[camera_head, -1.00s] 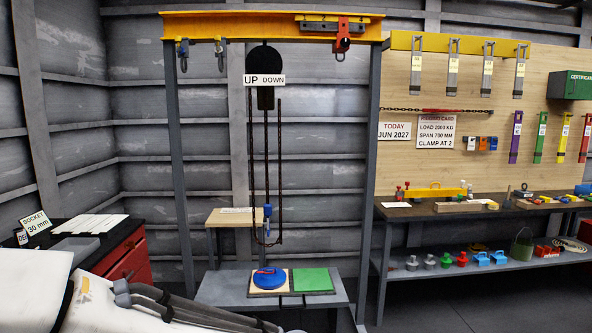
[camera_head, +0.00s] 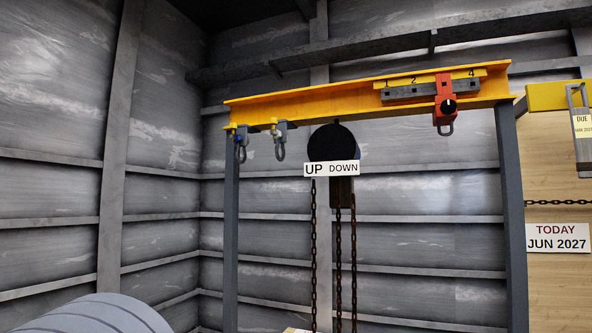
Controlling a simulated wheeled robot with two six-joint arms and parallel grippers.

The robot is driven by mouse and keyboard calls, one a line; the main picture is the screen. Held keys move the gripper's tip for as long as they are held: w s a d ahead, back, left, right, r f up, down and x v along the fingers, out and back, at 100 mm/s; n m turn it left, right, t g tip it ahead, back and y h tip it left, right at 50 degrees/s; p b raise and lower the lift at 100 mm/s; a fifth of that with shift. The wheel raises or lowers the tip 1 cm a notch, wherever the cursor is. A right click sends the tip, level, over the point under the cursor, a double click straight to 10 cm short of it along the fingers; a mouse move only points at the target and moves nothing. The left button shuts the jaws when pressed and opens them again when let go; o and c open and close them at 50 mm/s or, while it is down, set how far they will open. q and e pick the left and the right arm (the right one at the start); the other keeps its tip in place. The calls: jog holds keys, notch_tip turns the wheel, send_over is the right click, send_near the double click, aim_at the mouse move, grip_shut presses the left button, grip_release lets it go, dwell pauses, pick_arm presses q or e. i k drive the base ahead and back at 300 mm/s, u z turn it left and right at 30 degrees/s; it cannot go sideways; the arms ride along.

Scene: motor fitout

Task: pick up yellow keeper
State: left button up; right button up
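Two grey shackles hang near the left end of the yellow overhead beam (camera_head: 330,98). Small yellow pieces show at them: one at the left shackle (camera_head: 241,145) and one yellow piece (camera_head: 274,121) by the right shackle (camera_head: 280,141). I cannot tell whether either is the yellow keeper, as they are too small to make out. Neither of my grippers is in view.
A black hoist (camera_head: 331,143) with an UP/DOWN sign (camera_head: 331,169) and hanging chains fills the middle. Grey posts (camera_head: 511,220) hold the beam.

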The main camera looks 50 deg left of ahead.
aim_at(233, 126)
jog(key=u, duration=0.25)
jog(key=i, duration=1.6)
jog(key=u, duration=1.4)
jog(key=i, duration=0.9)
jog(key=u, duration=1.05)
